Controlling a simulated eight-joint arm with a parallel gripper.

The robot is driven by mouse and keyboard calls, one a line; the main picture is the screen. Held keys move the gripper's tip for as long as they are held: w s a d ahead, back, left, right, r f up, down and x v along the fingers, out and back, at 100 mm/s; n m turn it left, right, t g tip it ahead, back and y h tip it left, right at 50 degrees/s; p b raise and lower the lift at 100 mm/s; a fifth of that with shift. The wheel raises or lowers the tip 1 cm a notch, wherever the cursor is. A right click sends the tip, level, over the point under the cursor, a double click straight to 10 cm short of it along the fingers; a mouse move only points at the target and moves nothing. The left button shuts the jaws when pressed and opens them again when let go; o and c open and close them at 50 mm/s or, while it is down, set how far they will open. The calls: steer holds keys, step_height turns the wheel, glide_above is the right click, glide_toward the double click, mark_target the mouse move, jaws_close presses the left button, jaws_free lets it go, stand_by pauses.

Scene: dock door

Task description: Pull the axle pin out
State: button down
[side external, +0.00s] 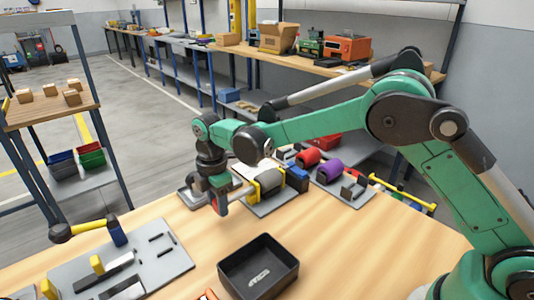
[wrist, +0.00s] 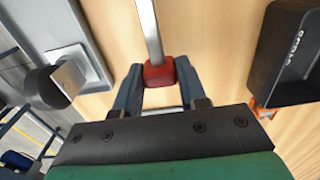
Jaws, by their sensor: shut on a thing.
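My gripper (wrist: 158,92) is shut on the red head (wrist: 158,72) of the axle pin, with one finger on each side. The pin's bare metal rod (wrist: 150,30) runs away from the head and out of the top of the wrist view. In the side external view my gripper (side external: 219,200) is low over the wooden table, just left of a fixture with a yellow bracket (side external: 268,184) and a pale roller. The rod points toward that bracket. I cannot tell whether its far end is inside the roller.
A black open tray (side external: 258,268) stands in front; it also shows in the wrist view (wrist: 280,72). A grey board (side external: 168,262) with slots and tools lies at the left. A plate with red and purple rollers (side external: 328,172) is behind right. The table's right front is clear.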

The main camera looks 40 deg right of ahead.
steer(key=shift+a, duration=1.65)
steer(key=shift+c, duration=2.4)
jaws_free()
step_height(320, 180, up, 6)
steer(key=shift+f, duration=0.15)
